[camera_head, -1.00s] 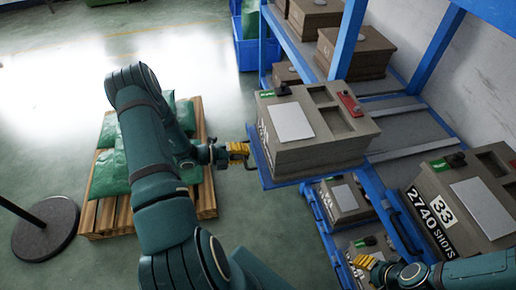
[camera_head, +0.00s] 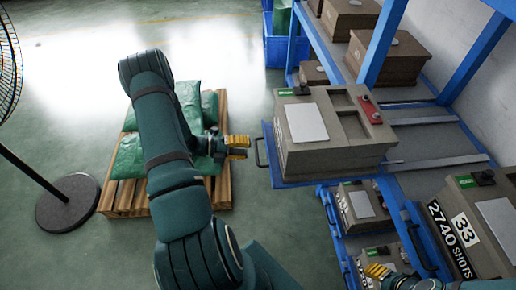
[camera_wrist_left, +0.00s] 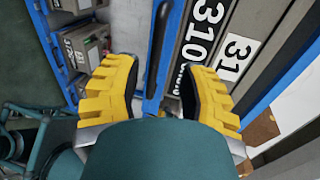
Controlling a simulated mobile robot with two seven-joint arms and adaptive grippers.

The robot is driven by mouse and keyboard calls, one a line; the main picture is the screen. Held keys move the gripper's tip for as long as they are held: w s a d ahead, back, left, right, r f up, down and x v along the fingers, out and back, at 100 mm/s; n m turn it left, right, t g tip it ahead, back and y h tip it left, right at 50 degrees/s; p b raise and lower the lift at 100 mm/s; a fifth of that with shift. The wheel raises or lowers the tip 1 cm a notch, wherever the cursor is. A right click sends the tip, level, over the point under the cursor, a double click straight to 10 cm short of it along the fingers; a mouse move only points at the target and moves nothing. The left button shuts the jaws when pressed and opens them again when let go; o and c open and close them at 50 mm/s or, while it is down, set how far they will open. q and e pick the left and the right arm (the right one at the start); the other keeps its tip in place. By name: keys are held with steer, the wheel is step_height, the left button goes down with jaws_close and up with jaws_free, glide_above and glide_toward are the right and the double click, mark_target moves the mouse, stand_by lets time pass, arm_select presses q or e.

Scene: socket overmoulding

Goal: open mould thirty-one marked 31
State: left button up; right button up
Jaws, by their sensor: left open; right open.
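Mould thirty-one (camera_head: 330,145) is a grey-brown box on a blue pull-out tray at the rack's front; its top carries a white plate, a green tag with a black knob and a red part. In the left wrist view its side (camera_wrist_left: 215,35) shows the marking 31, with the blue tray edge and handle (camera_wrist_left: 155,75) between my fingers. My left gripper (camera_head: 238,147) is open and empty, just left of the tray's handle (camera_head: 262,152) in the head view, apart from it. My right gripper (camera_head: 378,271) is open at the lower right, near the lower moulds; it is partly cut off.
Mould 33 (camera_head: 490,220) sits on the rack at right. Smaller moulds (camera_head: 362,204) stand on lower blue trays. More moulds (camera_head: 385,52) fill the back shelf. A pallet with green sacks (camera_head: 130,160) and a fan stand (camera_head: 68,203) are at left.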

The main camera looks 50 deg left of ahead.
arm_select(q)
steer(key=v, duration=0.5)
steer(key=shift+s+a, duration=0.1)
steer(key=shift+s, duration=0.05)
stand_by(0.5)
